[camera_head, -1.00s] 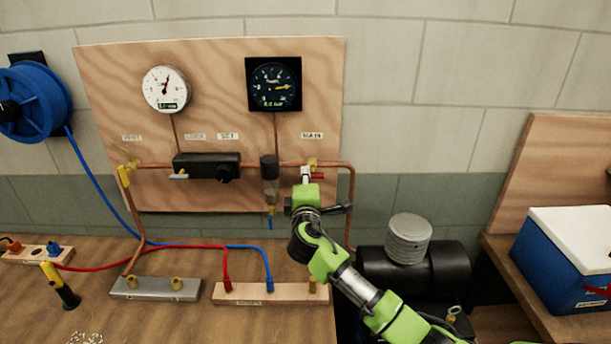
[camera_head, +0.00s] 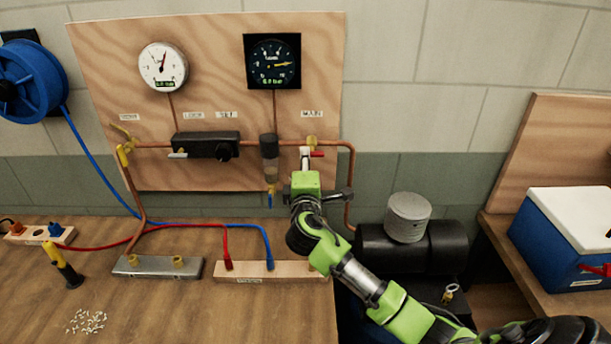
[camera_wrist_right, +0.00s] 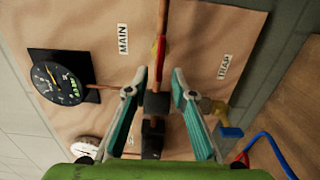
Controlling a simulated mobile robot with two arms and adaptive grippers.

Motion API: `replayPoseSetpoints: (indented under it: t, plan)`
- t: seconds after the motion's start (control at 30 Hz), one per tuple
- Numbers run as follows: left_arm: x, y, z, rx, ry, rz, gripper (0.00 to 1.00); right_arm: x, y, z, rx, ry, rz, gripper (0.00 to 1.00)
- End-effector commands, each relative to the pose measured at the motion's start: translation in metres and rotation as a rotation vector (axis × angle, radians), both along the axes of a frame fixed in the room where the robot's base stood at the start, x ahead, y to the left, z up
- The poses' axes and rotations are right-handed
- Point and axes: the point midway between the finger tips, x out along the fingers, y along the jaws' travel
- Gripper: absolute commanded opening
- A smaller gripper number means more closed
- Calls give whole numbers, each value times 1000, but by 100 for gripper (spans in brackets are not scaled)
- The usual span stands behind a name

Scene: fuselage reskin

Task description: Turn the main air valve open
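The main air valve (camera_head: 311,141) is a brass fitting on the copper pipe under the MAIN label, at the right of the wooden panel. Its red handle (camera_head: 318,154) points right, along the pipe. In the right wrist view the red handle (camera_wrist_right: 160,47) runs in line with the pipe, just beyond my fingertips. My right gripper (camera_head: 305,151) is in front of the valve. In the wrist view my right gripper (camera_wrist_right: 159,72) is open, with one finger on each side of the pipe line. I cannot tell whether it touches the handle. My left gripper is not in view.
A black regulator (camera_head: 206,145) and a filter bowl (camera_head: 269,160) sit left of the valve. Two gauges (camera_head: 163,67) (camera_head: 272,61) are above. Blue and red hoses cross the bench (camera_head: 190,295). A black tank (camera_head: 400,249) stands right of the bench.

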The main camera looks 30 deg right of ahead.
Motion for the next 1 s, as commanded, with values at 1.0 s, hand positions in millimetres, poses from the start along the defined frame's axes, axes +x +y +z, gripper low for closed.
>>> replayPoseSetpoints:
  t: [1.0]
  plan:
    - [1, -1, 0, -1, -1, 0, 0, -71, 43, 0, -2, 1, -1, 24]
